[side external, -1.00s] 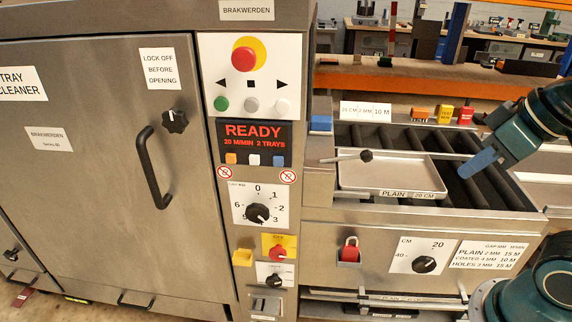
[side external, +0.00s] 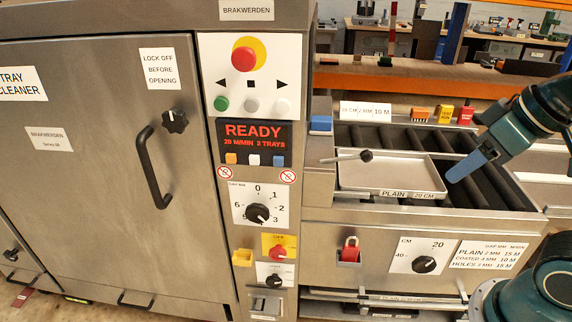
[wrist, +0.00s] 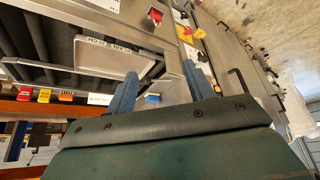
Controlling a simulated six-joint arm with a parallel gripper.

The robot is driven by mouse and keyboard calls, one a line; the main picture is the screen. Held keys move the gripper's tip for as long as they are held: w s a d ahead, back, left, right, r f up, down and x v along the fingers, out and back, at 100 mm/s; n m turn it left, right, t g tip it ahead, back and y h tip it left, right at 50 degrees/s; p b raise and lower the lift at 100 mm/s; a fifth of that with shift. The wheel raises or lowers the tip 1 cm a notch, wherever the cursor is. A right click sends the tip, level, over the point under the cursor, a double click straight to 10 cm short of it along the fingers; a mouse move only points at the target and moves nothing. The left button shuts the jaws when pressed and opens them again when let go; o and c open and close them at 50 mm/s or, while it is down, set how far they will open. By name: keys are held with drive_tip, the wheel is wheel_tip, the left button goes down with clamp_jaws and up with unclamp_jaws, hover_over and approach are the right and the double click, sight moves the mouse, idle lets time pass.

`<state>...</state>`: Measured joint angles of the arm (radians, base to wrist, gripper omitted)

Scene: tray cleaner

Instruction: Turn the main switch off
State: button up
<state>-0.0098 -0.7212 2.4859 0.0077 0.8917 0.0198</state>
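The main switch (side external: 278,252) is a red knob on a yellow plate, low on the machine's control column. Its exact knob angle is too small to read. A yellow and red patch, which looks like this switch, shows near the top of the wrist view (wrist: 184,33). My gripper (side external: 454,177) is over the roller conveyor to the right, well away from the switch. In the wrist view its two blue fingers (wrist: 160,68) stand apart with nothing between them.
A tray (side external: 390,173) lies on the conveyor left of my gripper, with a black-knobbed lever above it. A yellow piece (side external: 242,258) sits left of the switch, and a red padlock (side external: 350,249) to its right. The display (side external: 254,136) reads READY.

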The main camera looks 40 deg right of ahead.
drive_tip(key=shift+o, duration=1)
drive_tip(key=shift+w, duration=0.45)
drive_tip(key=m+g+h, duration=0.2)
drive_tip(key=m+h, duration=0.1)
drive_tip(key=m, duration=0.6)
hover_over(277, 253)
drive_tip(key=s+a, duration=0.4)
wheel_tip(277, 253, down, 31)
drive_tip(key=shift+w+d+r, duration=0.15)
drive_tip(key=shift+r, duration=0.05)
drive_tip(key=shift+f, duration=0.1)
drive_tip(key=shift+s+x, duration=0.2)
drive_tip(key=shift+x, duration=6.6)
drive_tip(key=shift+d, duration=0.15)
